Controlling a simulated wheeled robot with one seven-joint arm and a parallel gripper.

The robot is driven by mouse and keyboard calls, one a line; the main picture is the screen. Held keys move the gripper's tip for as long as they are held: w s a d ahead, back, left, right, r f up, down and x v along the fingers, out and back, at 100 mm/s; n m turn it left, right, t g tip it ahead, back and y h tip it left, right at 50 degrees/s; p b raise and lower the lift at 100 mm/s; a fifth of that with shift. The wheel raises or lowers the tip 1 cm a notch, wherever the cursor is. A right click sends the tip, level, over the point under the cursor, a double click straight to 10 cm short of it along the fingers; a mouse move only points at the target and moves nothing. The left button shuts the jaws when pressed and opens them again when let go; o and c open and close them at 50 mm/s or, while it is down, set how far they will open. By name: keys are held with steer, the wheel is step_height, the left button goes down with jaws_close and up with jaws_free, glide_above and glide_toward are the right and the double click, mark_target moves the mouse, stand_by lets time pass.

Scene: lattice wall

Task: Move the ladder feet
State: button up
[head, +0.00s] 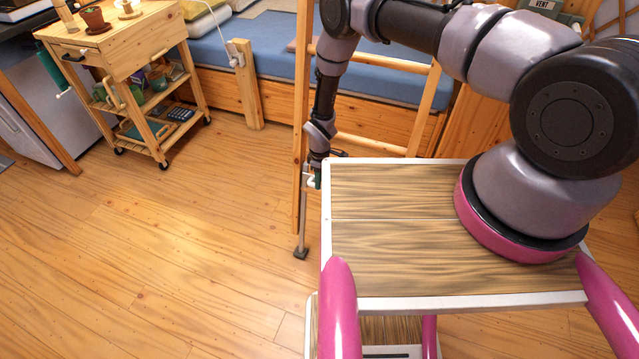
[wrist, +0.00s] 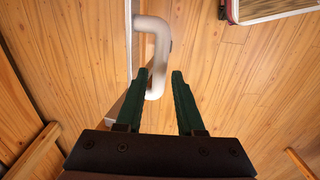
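A wooden ladder stands at the centre of the head view, with its left rail (head: 299,120) and right rail (head: 424,108). A thin metal foot leg (head: 303,222) runs down beside the left rail to a dark pad (head: 300,253) on the floor. My gripper (head: 315,181) is at the top of this leg, partly hidden by my platform edge. In the wrist view, a pale bent handle (wrist: 154,50) reaches down between the green fingers of my gripper (wrist: 160,74). The fingers are apart, with a visible gap on the handle's right side. The other foot is hidden.
My wood-topped platform (head: 400,255) is close to the right of the ladder. A blue-topped bench (head: 265,55) lies behind it. A wooden trolley (head: 130,70) stands at the upper left. The floor (head: 180,250) to the left is clear.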

steer(key=shift+f, duration=0.95)
steer(key=shift+c, duration=0.4)
jaws_close()
stand_by(0.4)
